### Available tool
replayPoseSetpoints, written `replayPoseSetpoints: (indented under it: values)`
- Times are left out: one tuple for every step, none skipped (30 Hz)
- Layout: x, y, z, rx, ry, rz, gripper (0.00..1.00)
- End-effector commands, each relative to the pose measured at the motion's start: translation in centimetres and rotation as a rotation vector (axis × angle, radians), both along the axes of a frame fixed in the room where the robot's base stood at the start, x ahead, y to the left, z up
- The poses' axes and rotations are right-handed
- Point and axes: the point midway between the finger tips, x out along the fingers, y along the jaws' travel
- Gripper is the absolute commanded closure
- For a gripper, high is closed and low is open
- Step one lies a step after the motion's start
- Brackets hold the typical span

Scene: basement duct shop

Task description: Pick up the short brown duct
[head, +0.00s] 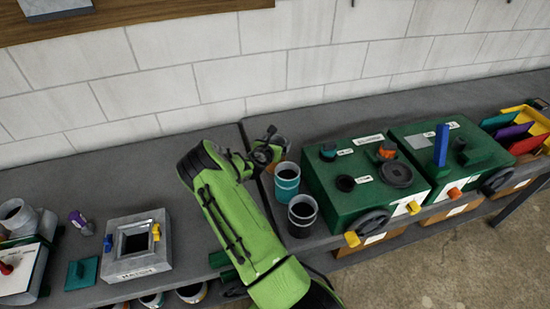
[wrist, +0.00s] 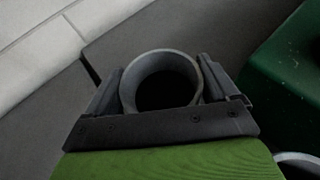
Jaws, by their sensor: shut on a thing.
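My gripper (head: 268,148) is at the bench's back, left of the green machines. In the wrist view my gripper (wrist: 160,100) has one finger on each side of a short round duct (wrist: 130,92) and is shut on it. The duct's open top faces the camera and its inside is dark. Its rim looks grey in the wrist view; in the head view the short duct (head: 281,143) looks brownish and is partly hidden by my gripper. Whether its base touches the bench cannot be told.
A teal-banded duct (head: 287,183) and a dark duct (head: 302,214) stand just in front. A green machine (head: 340,190) with knobs is close on the right. A grey square-framed box (head: 120,266) stands left. The bench (head: 150,180) behind it is mostly clear up to the wall.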

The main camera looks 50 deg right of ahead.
Motion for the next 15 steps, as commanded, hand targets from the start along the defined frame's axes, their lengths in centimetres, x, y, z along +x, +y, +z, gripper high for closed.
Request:
replayPoseSetpoints:
  values:
    - [0.0, 0.0, -0.1, 0.001, 0.0, 0.0, 0.6]
    - [0.0, 0.0, -0.1, 0.002, 0.001, 0.0, 0.64]
    - [0.0, 0.0, 0.0, 0.0, 0.0, 0.0, 0.69]
    - [0.0, 0.0, 0.0, 0.0, 0.0, 0.0, 0.69]
    - [0.0, 0.0, 0.0, 0.0, 0.0, 0.0, 0.69]
    - [0.0, 0.0, 0.0, 0.0, 0.0, 0.0, 0.69]
    - [0.0, 0.0, 0.0, 0.0, 0.0, 0.0, 0.69]
    - [0.0, 0.0, 0.0, 0.0, 0.0, 0.0, 0.69]
    - [0.0, 0.0, 0.1, 0.0, -0.001, 0.0, 0.69]
    - [0.0, 0.0, 0.4, 0.0, -0.001, 0.0, 0.69]
    - [0.0, 0.0, 0.8, 0.0, -0.002, 0.0, 0.69]
    - [0.1, 0.0, 1.5, -0.001, -0.004, 0.0, 0.69]
    - [0.1, 0.0, 2.1, -0.002, -0.005, -0.001, 0.69]
    - [0.1, 0.0, 2.9, -0.001, -0.006, -0.001, 0.69]
    - [0.1, 0.0, 4.0, -0.001, -0.006, -0.001, 0.69]
